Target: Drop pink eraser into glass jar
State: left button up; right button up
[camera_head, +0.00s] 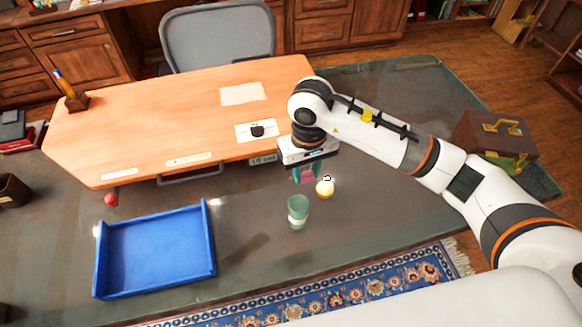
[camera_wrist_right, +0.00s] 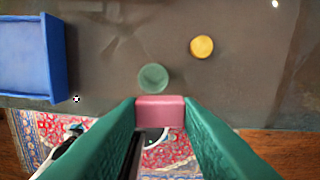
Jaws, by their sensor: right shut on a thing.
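My right gripper (camera_head: 304,174) is shut on the pink eraser (camera_wrist_right: 160,111), which sits between its two green fingers in the right wrist view. In the head view the pink eraser (camera_head: 308,177) shows at the fingertips, above the dark glass table. The greenish glass jar (camera_head: 298,212) stands upright on the table, just below the gripper in the picture. In the right wrist view the jar (camera_wrist_right: 154,77) shows as a round green shape just beyond the eraser, apart from it in the picture. My left gripper is not in view.
A yellow round object (camera_head: 325,188) stands close to the jar on its right. A blue tray (camera_head: 155,252) lies on the table to the left. An orange wooden desk board (camera_head: 150,135) with papers lies behind. A brown case (camera_head: 495,135) stands at the right.

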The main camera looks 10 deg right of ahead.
aim_at(309, 174)
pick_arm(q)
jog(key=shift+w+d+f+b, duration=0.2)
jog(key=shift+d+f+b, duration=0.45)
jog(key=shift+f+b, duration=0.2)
pick_arm(e)
notch_tip(309, 174, down, 6)
jog(key=shift+d, duration=0.3)
jog(key=o, duration=1)
jog(key=shift+o, duration=0.2)
notch_tip(309, 174, up, 12)
jog(key=shift+b, duration=0.95)
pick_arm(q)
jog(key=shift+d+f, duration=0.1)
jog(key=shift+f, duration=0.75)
